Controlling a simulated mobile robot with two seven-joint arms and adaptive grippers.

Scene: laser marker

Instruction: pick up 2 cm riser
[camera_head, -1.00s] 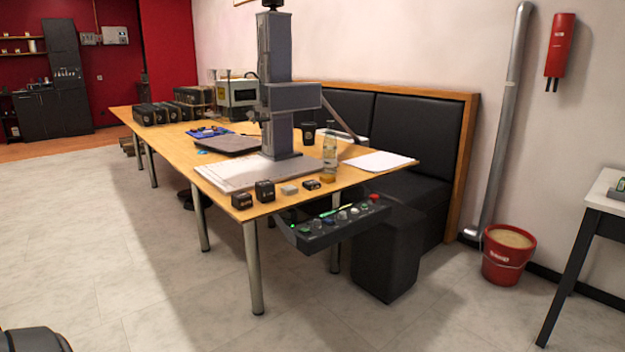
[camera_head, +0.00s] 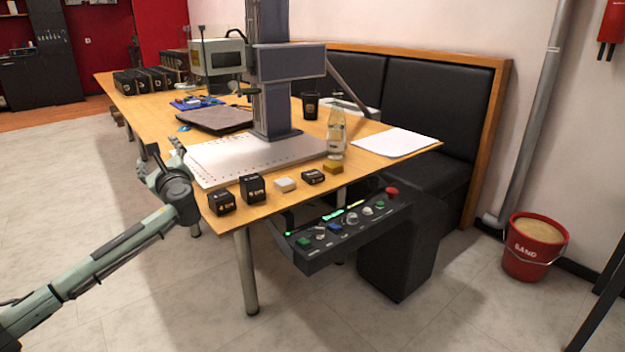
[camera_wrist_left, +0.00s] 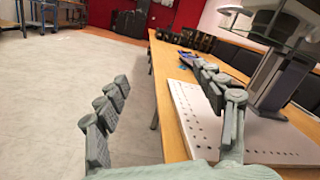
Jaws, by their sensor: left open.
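My right gripper is out of view.
A laser marker column (camera_head: 270,90) stands on a white perforated plate (camera_head: 225,165) behind the blocks. A glass bottle (camera_head: 336,135) stands close behind the yellowish block. A control panel (camera_head: 345,228) juts out below the table's front edge. White paper (camera_head: 398,142) lies at right.

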